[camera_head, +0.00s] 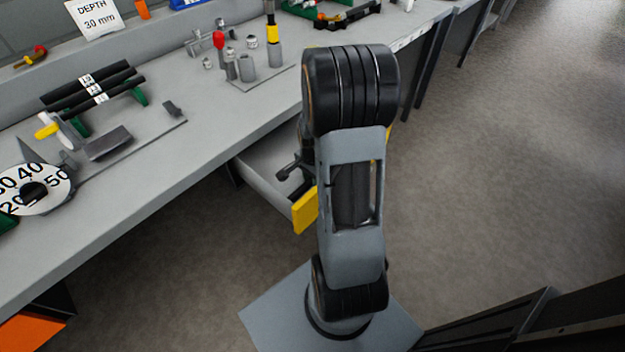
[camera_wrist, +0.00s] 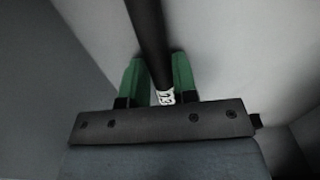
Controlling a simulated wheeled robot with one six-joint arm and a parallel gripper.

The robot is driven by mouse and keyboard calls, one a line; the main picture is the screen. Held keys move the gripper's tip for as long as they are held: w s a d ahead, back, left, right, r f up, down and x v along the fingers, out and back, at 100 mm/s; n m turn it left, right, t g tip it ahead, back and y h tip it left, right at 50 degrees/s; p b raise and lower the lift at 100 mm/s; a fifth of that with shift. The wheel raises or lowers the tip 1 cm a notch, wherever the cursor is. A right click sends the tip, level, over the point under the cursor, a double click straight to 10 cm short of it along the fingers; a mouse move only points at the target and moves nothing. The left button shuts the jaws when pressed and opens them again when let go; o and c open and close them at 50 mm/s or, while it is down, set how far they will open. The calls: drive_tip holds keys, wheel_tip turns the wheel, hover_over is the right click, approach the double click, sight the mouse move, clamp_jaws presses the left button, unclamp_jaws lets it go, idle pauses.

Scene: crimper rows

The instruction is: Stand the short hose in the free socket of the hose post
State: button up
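My gripper (camera_wrist: 158,58) has green fingers on either side of a black hose (camera_wrist: 147,28) in the wrist view. The fingers appear to press on it from both sides. The hose has a white label with dark digits near the palm; its lower end is hidden behind the palm plate. In the head view my arm hides most of the gripper, over an open drawer. At the back of the bench, upright metal holders stand on a small plate. One grey holder (camera_head: 275,58) carries a black-and-yellow piece; a shorter grey cylinder (camera_head: 247,69) looks empty. I cannot tell which is the hose post.
The open drawer (camera_head: 262,190) has a yellow front piece (camera_head: 304,211) beside my arm. Black labelled hoses (camera_head: 88,80) lie on green supports on the bench (camera_head: 150,160). A dial (camera_head: 38,190) and a "DEPTH 30 mm" card (camera_head: 97,18) are at left.

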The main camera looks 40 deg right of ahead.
clamp_jaws()
idle(0.6)
